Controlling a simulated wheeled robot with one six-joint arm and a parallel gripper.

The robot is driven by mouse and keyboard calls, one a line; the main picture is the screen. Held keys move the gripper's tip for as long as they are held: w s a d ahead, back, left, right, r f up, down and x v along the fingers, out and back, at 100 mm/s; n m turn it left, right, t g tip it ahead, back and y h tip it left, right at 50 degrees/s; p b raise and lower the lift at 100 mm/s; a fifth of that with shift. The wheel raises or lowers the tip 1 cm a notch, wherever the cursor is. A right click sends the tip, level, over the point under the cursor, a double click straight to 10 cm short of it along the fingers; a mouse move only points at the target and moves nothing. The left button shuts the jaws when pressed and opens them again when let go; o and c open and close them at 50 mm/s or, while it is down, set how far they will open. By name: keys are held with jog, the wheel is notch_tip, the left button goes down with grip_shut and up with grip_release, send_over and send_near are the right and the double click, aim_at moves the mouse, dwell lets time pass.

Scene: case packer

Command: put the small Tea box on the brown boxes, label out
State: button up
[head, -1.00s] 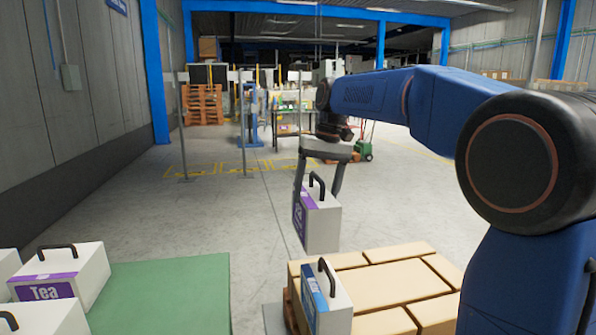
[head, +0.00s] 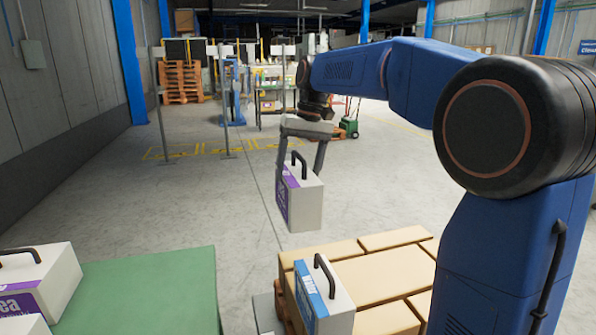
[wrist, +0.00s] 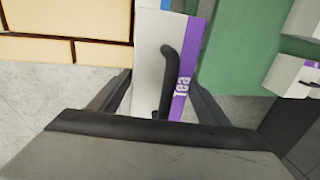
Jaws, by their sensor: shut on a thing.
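My gripper (head: 306,150) is shut on a small white Tea box (head: 307,207) with a purple label and a black handle. It holds the box in the air beyond the far edge of the brown boxes (head: 375,281). The purple label faces left in the head view. In the wrist view the held Tea box (wrist: 150,65) sits between the fingers, with "Tea" readable on its purple side. The brown boxes (wrist: 80,22) lie at the upper left there. A white box with a blue label (head: 335,300) stands on the near left part of the brown boxes.
A green surface (head: 150,290) lies left of the brown boxes. White boxes with purple labels, one a Tea box (head: 50,270), stand at its left. The brown boxes' top right of the blue-labelled box is clear. Open floor (head: 210,205) lies beyond.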

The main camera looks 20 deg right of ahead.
aim_at(310, 171)
jog(key=shift+s+f, duration=0.1)
jog(key=shift+f, duration=9.7)
jog(key=o, duration=2.1)
jog(key=shift+c, duration=0.2)
jog(key=d+r, duration=0.1)
jog(key=r, duration=0.4)
jog(key=d+r, duration=0.1)
jog(key=r, duration=1.1)
jog(key=shift+d, duration=0.4)
